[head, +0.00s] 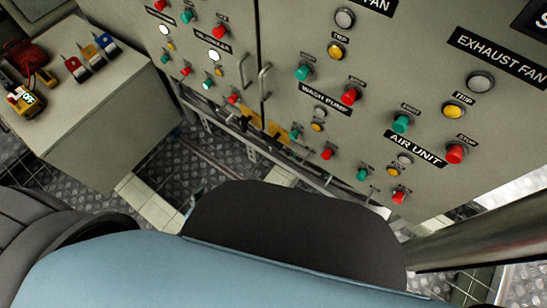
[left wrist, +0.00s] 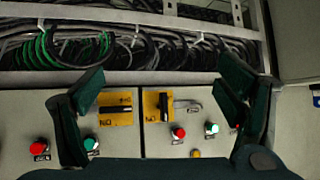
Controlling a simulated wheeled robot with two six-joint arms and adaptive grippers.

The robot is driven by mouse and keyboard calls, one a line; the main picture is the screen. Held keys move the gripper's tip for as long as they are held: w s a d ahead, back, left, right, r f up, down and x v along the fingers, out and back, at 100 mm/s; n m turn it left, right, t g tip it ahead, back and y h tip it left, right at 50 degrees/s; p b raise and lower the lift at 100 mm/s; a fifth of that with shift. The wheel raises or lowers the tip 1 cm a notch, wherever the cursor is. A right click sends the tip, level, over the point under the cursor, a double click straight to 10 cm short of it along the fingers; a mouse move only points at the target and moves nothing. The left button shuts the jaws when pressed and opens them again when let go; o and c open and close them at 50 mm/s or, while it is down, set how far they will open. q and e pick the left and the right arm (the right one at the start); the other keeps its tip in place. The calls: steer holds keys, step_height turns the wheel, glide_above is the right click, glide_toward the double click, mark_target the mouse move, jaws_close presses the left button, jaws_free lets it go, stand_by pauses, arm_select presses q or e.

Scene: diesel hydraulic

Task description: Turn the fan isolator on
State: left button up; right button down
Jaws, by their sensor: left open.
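Two yellow isolator plates with black handles show in the left wrist view. The left plate (left wrist: 124,118) has its handle lying across it, and the right plate (left wrist: 151,112) has its handle upright. Both carry ON/OFF-type lettering, too small to tell which is the fan isolator. In the head view yellow plates (head: 278,133) show low on the panel, partly hidden. My left gripper (left wrist: 162,88) is open and empty, its dark fingers spread either side of the plates, with no contact visible. My right gripper is not in view.
Red and green buttons (left wrist: 178,133) sit beside the plates, with a metal latch (left wrist: 187,106). Black and green cables (left wrist: 100,50) hang behind the cabinet edge. The grey panel (head: 370,80) carries many labelled buttons. At left a grey bench (head: 95,115) holds coloured padlock-like items and a yellow device marked OFF.

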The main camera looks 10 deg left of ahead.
arm_select(q)
steer(key=w+d+m+t+h+b, duration=0.25)
steer(key=w+d+t+b, duration=0.2)
steer(key=w+b, duration=0.3)
arm_select(e)
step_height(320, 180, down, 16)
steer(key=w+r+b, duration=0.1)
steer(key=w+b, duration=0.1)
steer(key=b, duration=0.2)
arm_select(q)
steer(key=t+h+b, duration=0.2)
steer(key=h+b, duration=0.1)
steer(key=h, duration=0.1)
glide_toward(270, 144)
steer(key=x, duration=0.9)
steer(key=shift+w+d+f+m+y, duration=0.15)
steer(key=shift+w+m+y, duration=0.1)
steer(key=shift+w+m, duration=0.1)
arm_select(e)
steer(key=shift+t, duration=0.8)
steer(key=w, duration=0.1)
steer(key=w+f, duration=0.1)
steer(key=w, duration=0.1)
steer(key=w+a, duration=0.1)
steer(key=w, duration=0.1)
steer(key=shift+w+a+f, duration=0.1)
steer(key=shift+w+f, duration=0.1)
